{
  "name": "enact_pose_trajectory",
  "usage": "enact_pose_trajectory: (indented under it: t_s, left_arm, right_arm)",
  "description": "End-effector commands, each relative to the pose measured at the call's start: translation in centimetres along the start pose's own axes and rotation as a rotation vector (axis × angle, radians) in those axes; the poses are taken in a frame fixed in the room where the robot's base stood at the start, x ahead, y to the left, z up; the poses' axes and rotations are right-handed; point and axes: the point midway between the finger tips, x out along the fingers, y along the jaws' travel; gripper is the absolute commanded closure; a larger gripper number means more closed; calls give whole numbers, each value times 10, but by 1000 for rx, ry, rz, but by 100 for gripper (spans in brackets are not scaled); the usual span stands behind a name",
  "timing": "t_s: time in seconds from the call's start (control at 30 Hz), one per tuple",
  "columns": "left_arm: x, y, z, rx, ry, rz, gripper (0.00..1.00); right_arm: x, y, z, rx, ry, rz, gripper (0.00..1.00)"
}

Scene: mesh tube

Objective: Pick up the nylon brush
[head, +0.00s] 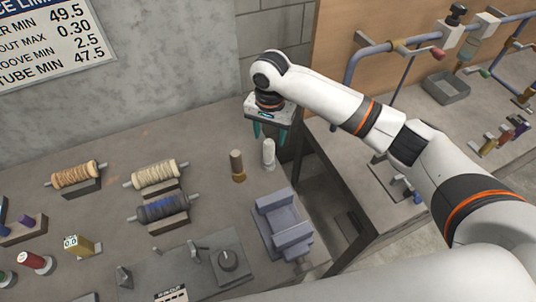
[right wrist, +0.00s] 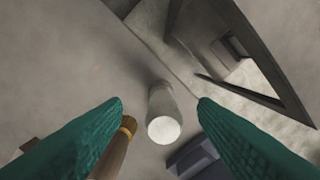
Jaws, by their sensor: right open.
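A pale upright cylinder (head: 268,152), which looks like the nylon brush, stands on the grey bench near its right edge. Bristles cannot be made out. In the right wrist view the pale cylinder (right wrist: 162,112) shows end-on, between and beyond the fingertips. My right gripper (head: 270,134) is open above it, teal fingers pointing down, with nothing between them. Its fingers also frame the right wrist view (right wrist: 160,103). A brown cylinder with a brass-coloured base (head: 237,165) stands just left of the pale one; it shows behind the left finger in the right wrist view (right wrist: 115,150). My left gripper is not in view.
A blue-grey block fixture (head: 284,222) stands in front of the pale cylinder. Several wound rollers, among them a cream one (head: 155,173), lie on stands to the left. A gap separates this bench from the right bench (head: 372,190). The wall is behind.

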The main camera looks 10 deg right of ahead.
Motion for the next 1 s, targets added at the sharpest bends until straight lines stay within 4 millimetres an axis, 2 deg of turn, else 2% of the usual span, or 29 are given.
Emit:
enact_pose_trajectory:
  t_s: [0.1,0.23,0.4,0.63,0.93,1.0]
  left_arm:
    - [-9,17,5,3,-6,20,64]
    - [-17,27,13,0,-15,34,64]
    - [-18,26,14,-1,-18,33,64]
    - [-17,15,14,-6,-18,20,64]
    - [-17,12,12,-3,-15,15,64]
    - [-18,12,12,-3,-14,15,64]
  right_arm:
    - [12,-3,-6,0,3,-5,46]
    - [31,-4,-14,1,2,-4,46]
    - [49,-3,-13,0,0,-2,46]
    - [51,-3,-13,-1,-1,0,46]
    - [51,-3,-13,-1,-1,0,94]
    - [50,-3,-13,-1,-1,0,95]
